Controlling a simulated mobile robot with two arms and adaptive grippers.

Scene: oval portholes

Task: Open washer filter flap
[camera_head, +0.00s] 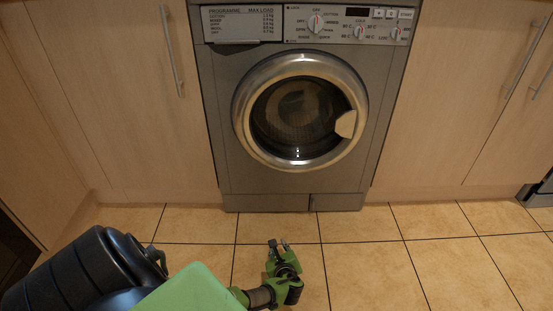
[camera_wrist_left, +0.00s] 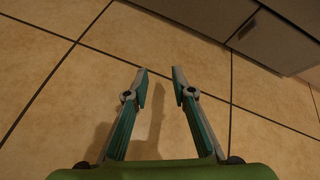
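The grey washer (camera_head: 220,150) stands between wooden cabinets, its round glass door shut. Its base strip has a notched seam, and the panel right of it, which looks like the filter flap (camera_head: 338,202), sits flush and closed. In the left wrist view the washer's base (camera_wrist_left: 215,15) crosses the upper right, with the flap (camera_wrist_left: 275,42) right of the seam. My left gripper (camera_head: 279,244) is over the floor tiles in front of the base, apart from it. In the wrist view my left gripper (camera_wrist_left: 162,72) is open and empty. My right gripper is not in view.
Tiled floor (camera_head: 375,260) in front of the washer is clear to the right of my arm. Wooden cabinets (camera_head: 130,100) flank the washer on both sides. A dark metallic object (camera_head: 536,194) stands at the far right edge.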

